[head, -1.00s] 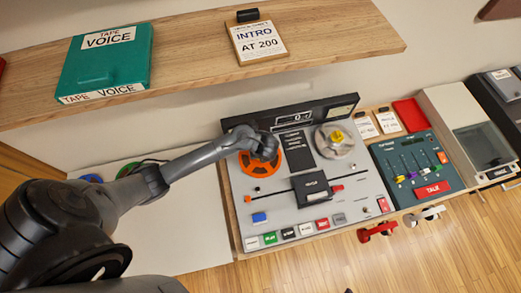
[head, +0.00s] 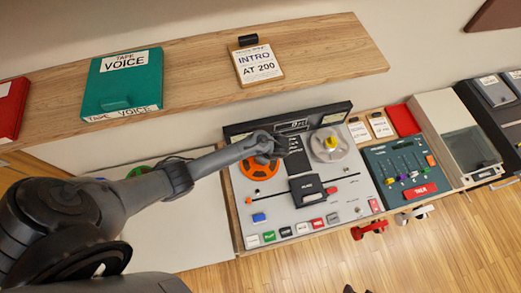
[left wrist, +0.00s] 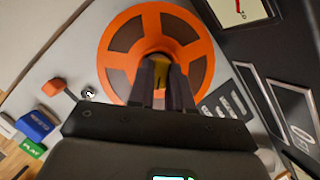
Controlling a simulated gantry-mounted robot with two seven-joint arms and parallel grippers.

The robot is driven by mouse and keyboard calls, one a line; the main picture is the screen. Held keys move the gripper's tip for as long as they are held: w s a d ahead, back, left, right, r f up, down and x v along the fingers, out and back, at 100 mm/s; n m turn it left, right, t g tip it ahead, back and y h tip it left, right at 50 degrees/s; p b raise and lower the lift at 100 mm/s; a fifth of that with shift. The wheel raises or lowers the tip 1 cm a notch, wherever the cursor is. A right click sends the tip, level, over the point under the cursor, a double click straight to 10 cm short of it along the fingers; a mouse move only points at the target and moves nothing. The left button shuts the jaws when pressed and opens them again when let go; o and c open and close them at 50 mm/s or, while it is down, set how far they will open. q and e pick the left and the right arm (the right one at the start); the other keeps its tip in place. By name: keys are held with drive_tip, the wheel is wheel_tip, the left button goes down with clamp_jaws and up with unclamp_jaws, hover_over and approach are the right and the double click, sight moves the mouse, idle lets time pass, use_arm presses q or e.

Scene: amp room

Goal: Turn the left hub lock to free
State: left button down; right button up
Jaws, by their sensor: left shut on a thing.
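The orange reel (head: 259,171) lies on the left side of the tape machine. The left wrist view shows the orange reel (left wrist: 112,57) from close up. My left gripper (left wrist: 160,85) points down at the reel's centre, its fingers close together. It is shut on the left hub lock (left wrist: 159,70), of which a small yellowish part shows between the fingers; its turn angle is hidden. In the head view my left gripper (head: 266,155) covers the hub. The right reel (head: 342,153) is grey-white with a yellow hub lock (head: 330,143). My right gripper is not in view.
The tape machine (head: 240,215) has coloured buttons along its front and a dark head cover (head: 312,190) in the middle. A mixer (head: 405,150) stands to its right. A wooden shelf (head: 200,75) with a teal tape box (head: 122,85) is above and behind.

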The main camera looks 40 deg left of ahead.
use_arm(q)
drive_tip(key=shift+d+r+n+g+p, duration=0.15)
drive_tip(key=shift+n+g+p, duration=0.25)
drive_tip(key=shift+n, duration=0.5)
drive_tip(key=n+p, duration=0.1)
drive_tip(key=n, duration=0.1)
drive_tip(key=shift+w+n+g+h, duration=0.15)
drive_tip(key=shift+n+g+h, duration=0.15)
drive_tip(key=shift+n+g, duration=0.1)
drive_tip(key=shift+a+n+g+h, duration=0.1)
drive_tip(key=shift+n+g+h, duration=0.25)
drive_tip(key=shift+n, duration=0.9)
drive_tip(key=shift+a+n+g+h, duration=0.1)
drive_tip(key=shift+n+g+h, duration=0.25)
drive_tip(key=shift+n, duration=0.9)
drive_tip(key=shift+w, duration=0.1)
drive_tip(key=c, duration=1)
unclamp_jaws()
drive_tip(key=shift+f, duration=0.2)
drive_tip(key=shift+c, duration=0.2)
drive_tip(key=shift+r, duration=0.1)
drive_tip(key=p+v, duration=0.1)
drive_tip(key=v, duration=0.9)
drive_tip(key=shift+w+r, duration=0.15)
drive_tip(key=shift+r, duration=0.15)
drive_tip(key=shift+d, duration=0.1)
